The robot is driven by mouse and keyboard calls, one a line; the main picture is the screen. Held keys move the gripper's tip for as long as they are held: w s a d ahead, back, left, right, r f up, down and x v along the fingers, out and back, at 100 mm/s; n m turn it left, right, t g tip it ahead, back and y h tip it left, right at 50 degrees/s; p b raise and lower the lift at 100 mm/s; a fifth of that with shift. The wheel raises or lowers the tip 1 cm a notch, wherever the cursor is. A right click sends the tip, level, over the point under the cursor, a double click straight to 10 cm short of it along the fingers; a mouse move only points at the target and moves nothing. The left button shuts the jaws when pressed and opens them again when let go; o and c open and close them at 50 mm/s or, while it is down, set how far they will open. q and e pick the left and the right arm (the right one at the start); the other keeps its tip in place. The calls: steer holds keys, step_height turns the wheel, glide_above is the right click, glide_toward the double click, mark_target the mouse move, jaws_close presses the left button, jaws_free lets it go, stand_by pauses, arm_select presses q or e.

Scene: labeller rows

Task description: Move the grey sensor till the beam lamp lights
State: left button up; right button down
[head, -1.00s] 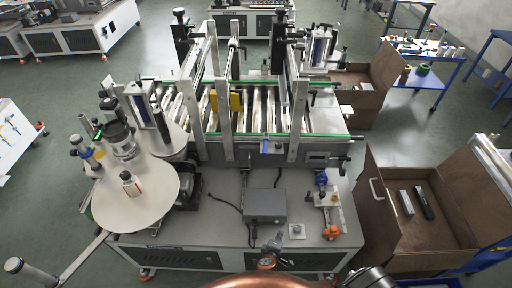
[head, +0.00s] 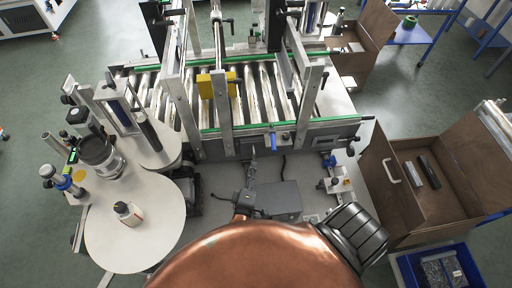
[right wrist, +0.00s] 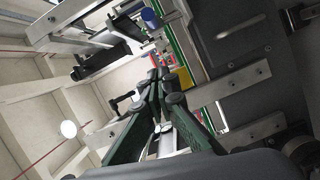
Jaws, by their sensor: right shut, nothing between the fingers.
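I cannot pick out the grey sensor or a beam lamp with certainty. A small blue part (head: 272,138) hangs at the front green rail of the conveyor (head: 330,122). A blue cylinder (right wrist: 150,18) shows at the top of the right wrist view. My right gripper (head: 253,156) is shut and empty, pointing at the conveyor's front side, left of the blue part. Its dark fingers (right wrist: 161,76) meet in the right wrist view, with a green rail beyond them. My left gripper is not in view.
A yellow block (head: 215,85) sits on a conveyor post. A grey box (head: 279,198) lies on the table beside my right gripper. A round label plate (head: 150,235) is at left. An open brown crate (head: 410,230) stands at right.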

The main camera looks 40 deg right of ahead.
steer(key=p+x, duration=0.1)
steer(key=x, duration=0.5)
steer(key=p, duration=0.1)
glide_toward(273, 138)
steer(key=shift+f+x, duration=0.5)
steer(key=shift+x, duration=1.7)
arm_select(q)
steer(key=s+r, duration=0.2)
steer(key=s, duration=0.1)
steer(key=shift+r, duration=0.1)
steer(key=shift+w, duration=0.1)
arm_select(e)
steer(key=shift+w+a, duration=0.1)
